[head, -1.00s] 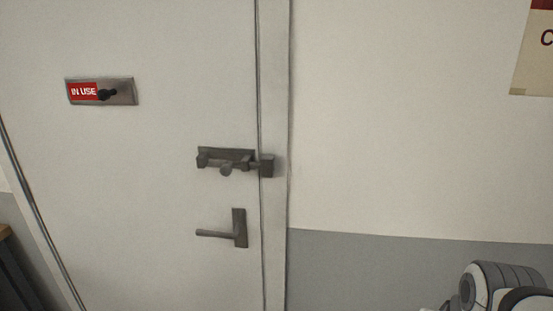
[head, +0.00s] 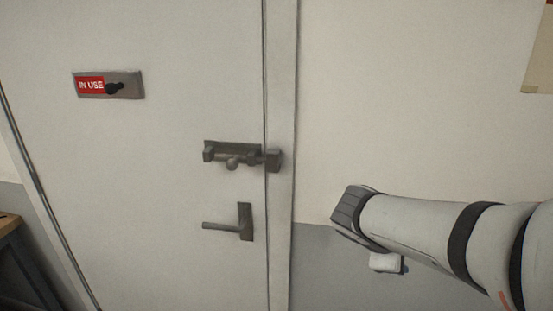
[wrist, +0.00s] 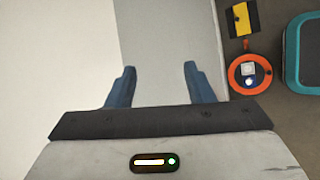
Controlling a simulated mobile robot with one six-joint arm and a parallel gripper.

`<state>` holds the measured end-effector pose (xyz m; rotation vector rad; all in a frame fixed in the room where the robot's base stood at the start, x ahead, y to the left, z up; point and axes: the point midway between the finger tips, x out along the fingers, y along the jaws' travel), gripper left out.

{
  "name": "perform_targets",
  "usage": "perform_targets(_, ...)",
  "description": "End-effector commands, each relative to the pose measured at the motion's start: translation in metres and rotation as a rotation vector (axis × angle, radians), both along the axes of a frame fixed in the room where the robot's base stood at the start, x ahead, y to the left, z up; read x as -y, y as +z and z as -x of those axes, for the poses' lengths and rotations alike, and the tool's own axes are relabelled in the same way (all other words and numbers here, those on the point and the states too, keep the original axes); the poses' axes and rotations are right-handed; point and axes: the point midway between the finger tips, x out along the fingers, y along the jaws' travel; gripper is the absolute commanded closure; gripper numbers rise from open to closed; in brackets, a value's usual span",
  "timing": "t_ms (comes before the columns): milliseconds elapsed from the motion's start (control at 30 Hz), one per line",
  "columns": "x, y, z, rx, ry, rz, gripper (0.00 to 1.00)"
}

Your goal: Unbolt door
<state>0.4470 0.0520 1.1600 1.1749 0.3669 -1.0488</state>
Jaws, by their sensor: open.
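The white door (head: 150,200) is closed in the head view. A dark grey slide bolt (head: 234,158) with a round knob is on its right edge. Its bar reaches across the gap into a keeper (head: 273,160) on the frame, so it is shot. A lever handle (head: 229,224) is below it. My arm comes in from the right, with its end right of the bolt and lower, apart from it. My gripper shows in the wrist view (wrist: 155,88), its two blue fingers spread with nothing between them. The bolt is not in the wrist view.
A red "IN USE" plate (head: 108,85) with a black knob is on the door at left. A wooden-topped table (head: 12,228) stands at lower left. The wrist view shows an orange round object (wrist: 249,74) and a teal-rimmed item (wrist: 293,60).

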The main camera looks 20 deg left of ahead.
Motion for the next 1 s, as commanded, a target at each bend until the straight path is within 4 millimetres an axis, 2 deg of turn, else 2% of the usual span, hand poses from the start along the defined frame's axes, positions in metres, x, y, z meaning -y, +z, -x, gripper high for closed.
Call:
perform_targets(33, -0.034, 0.009, -0.019, 0.008, 0.158, 0.123, 0.52)
perform_targets(67, -0.054, 0.015, -0.03, 0.02, 0.248, 0.201, 0.52)
perform_targets(100, -0.082, 0.024, -0.042, 0.042, 0.365, 0.306, 0.52)
perform_targets(167, -0.13, 0.037, -0.056, 0.084, 0.533, 0.462, 0.52)
perform_targets(200, -0.163, 0.044, -0.061, 0.117, 0.636, 0.563, 0.52)
perform_targets(267, -0.213, 0.055, -0.063, 0.172, 0.775, 0.703, 0.52)
perform_targets(300, -0.245, 0.06, -0.061, 0.212, 0.853, 0.789, 0.52)
perform_targets(400, -0.312, 0.071, -0.048, 0.306, 1.004, 0.965, 0.52)
perform_targets(500, -0.359, 0.078, -0.032, 0.382, 1.096, 1.083, 0.52)
perform_targets(600, -0.382, 0.081, -0.023, 0.425, 1.139, 1.146, 0.52)
perform_targets(667, -0.388, 0.083, -0.024, 0.437, 1.147, 1.162, 0.52)
perform_targets(767, -0.391, 0.084, -0.035, 0.437, 1.15, 1.169, 0.52)
perform_targets(1000, -0.393, 0.084, -0.075, 0.436, 1.147, 1.167, 0.52)
